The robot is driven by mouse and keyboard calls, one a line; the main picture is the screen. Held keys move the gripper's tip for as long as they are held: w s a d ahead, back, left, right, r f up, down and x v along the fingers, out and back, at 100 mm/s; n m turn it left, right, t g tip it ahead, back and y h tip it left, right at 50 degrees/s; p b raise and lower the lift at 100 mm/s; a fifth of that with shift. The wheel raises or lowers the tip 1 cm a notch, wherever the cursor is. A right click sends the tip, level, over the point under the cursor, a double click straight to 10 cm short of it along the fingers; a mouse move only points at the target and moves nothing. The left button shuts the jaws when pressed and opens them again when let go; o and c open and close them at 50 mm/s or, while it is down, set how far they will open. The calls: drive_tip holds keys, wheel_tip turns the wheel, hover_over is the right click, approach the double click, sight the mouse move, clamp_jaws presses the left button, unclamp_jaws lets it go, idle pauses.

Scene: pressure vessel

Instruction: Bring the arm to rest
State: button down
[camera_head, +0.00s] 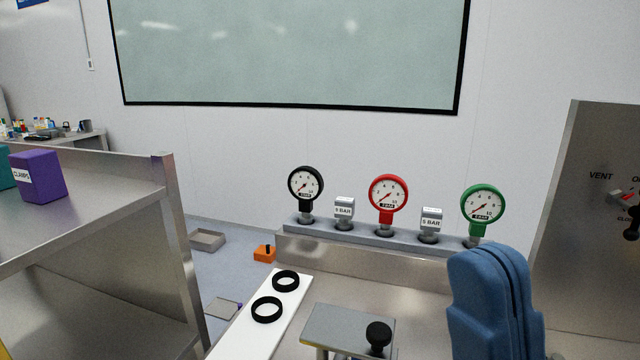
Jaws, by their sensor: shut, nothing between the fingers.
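Part of my own arm, a blue link (490,300), rises at the lower right of the head view. It hides part of the bench behind it. My gripper is not in view, so its fingers and what is near them cannot be seen.
A steel bench has a rail (375,233) bearing black (306,184), red (388,193) and green (483,203) gauges and two 5 BAR blocks. Nearer are a white strip (238,338) with two black rings and a small plate (350,325) with a black knob. A VENT panel (590,225) stands right.

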drive_tip(key=s+d+f+m+g+h, duration=0.25)
drive_tip(key=f+m+h, duration=0.25)
drive_tip(key=f+h, duration=0.25)
drive_tip(key=s+d+f+m+g+h, duration=0.1)
drive_tip(key=s+d+f+m+h, duration=0.3)
drive_tip(key=f+h, duration=0.3)
drive_tip(key=s+d+f+m+g+h, duration=0.2)
drive_tip(key=s+d+f+m+h, duration=0.25)
drive_tip(key=f, duration=0.45)
drive_tip(key=s+d+f+g+h, duration=0.1)
drive_tip(key=s+d+f+g, duration=0.3)
drive_tip(key=s, duration=0.4)
wheel_tip(320, 180, down, 11)
drive_tip(key=a+b, duration=0.1)
drive_tip(key=b, duration=0.9)
drive_tip(key=shift+f+n, duration=0.15)
drive_tip(key=shift+n, duration=0.2)
